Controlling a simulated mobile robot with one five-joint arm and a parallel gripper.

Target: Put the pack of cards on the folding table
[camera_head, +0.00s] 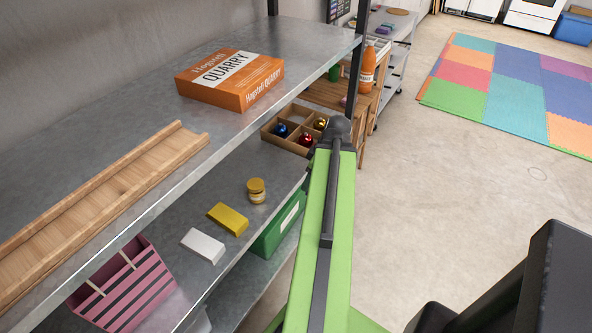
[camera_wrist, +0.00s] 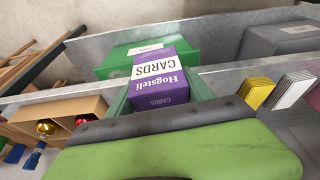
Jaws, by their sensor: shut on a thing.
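The purple and white pack of cards (camera_wrist: 160,78) is in the wrist view, marked "Hogsteli CARDS". My gripper (camera_wrist: 158,88) is shut on it, with a green finger on either side. In the head view my arm reaches along the shelf unit's right end; the gripper and the pack are hidden there. A wooden slatted piece of furniture (camera_head: 325,94) stands beyond the shelf's end and may be the folding table; I cannot tell for sure. It holds an orange bottle (camera_head: 367,68).
The metal shelf (camera_head: 310,45) holds an orange QUARRY box (camera_head: 231,78) and a wooden tray (camera_head: 105,205). Open floor (camera_head: 430,180) lies right.

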